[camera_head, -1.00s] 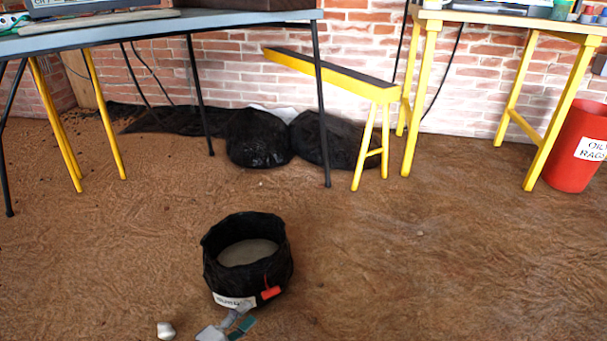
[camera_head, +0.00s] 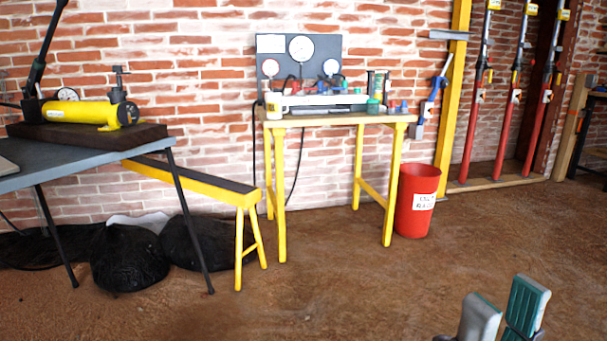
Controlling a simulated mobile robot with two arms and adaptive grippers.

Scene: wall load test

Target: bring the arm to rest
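My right gripper (camera_head: 504,312) shows at the bottom right, its fingertips pointing up. One finger shows a grey outer side and the other a ribbed teal pad. A gap shows between them with nothing in it, so it is open. It is over bare brown floor, clear of the furniture. The rest of my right arm is below the picture edge. My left gripper is not in view.
A yellow-legged bench (camera_head: 340,121) with a gauge panel (camera_head: 299,50) stands at the wall, beside a red bin (camera_head: 417,200). A grey table (camera_head: 75,158) holds a yellow pump (camera_head: 80,112). A yellow trestle (camera_head: 205,182) and black bags (camera_head: 130,257) are left. The front floor is clear.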

